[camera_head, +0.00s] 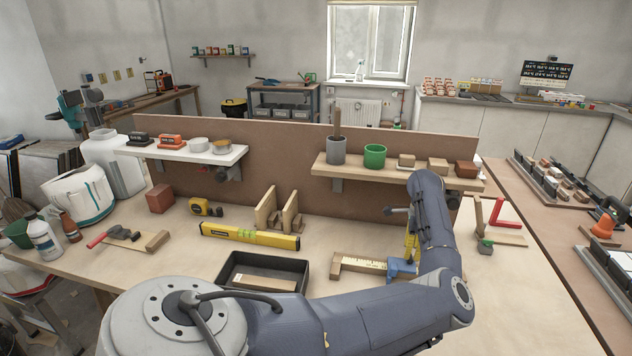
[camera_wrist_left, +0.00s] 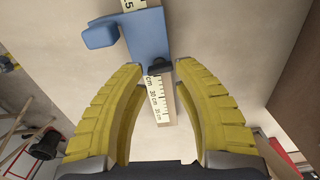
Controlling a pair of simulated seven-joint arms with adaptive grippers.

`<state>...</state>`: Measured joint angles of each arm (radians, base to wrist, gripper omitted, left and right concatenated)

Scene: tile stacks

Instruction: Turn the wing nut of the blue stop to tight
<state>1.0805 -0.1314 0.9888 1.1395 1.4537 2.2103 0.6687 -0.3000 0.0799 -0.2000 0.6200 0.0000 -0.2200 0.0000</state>
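The blue stop (camera_head: 403,268) sits on a wooden rule (camera_head: 362,264) with a printed scale, on the bench at centre right. In the left wrist view the blue stop (camera_wrist_left: 148,35) is at the top, with its dark wing nut (camera_wrist_left: 158,67) at its lower edge over the rule (camera_wrist_left: 160,98). My left gripper (camera_head: 410,258) points down just above the stop. In the wrist view its yellow fingers (camera_wrist_left: 160,68) are open, one on each side of the wing nut, with visible gaps. Contact with the nut is not visible. My right gripper is not in view.
A black tray (camera_head: 235,266) with a wooden piece stands left of the rule. A yellow level (camera_head: 250,236) and wooden brackets (camera_head: 290,212) lie behind it. A shelf (camera_head: 345,172) with cups and blocks overhangs the back. A board with a green-ended tool (camera_head: 485,243) lies to the right.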

